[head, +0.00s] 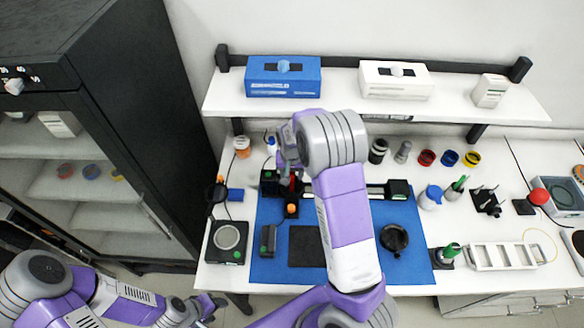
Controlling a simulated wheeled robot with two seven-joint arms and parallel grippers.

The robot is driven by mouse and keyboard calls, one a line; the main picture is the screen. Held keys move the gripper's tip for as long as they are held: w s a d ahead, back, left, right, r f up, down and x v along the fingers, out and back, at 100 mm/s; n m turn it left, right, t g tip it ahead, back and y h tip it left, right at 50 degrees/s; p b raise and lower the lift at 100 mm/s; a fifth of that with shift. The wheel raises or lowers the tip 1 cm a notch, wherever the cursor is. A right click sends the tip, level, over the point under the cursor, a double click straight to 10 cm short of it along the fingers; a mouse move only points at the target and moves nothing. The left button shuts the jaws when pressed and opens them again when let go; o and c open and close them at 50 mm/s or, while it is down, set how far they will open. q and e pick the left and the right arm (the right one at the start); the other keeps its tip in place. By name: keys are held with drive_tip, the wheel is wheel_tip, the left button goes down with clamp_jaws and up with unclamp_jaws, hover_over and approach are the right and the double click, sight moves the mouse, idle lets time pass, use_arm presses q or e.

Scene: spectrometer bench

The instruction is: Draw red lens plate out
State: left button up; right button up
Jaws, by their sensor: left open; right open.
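A small red piece (293,184), which looks like the red lens plate, shows upright at the black holder on the back left of the blue mat (265,215). My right gripper (290,170) reaches over the bench and points down just above the red piece. It is open, but its fingers are small and partly hidden, so I cannot tell whether they are around the plate or touching it. My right arm hides the middle of the mat and part of the optical rail. My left gripper (213,307) is open and empty, low at the left, off the bench's front edge.
Black blocks (398,189) stand along the rail. A black square pad (306,246) and a round black dish (394,238) lie on the mat. A balance-like device (227,242) stands left, a white rack (505,256) right. The shelf (345,84) overhangs behind; a dark cabinet stands left.

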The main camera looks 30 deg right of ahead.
drive_tip(key=shift+f, duration=0.3)
clamp_jaws()
drive_tip(key=shift+r, duration=0.1)
drive_tip(key=shift+r+p, duration=0.9)
drive_tip(key=shift+r, duration=0.2)
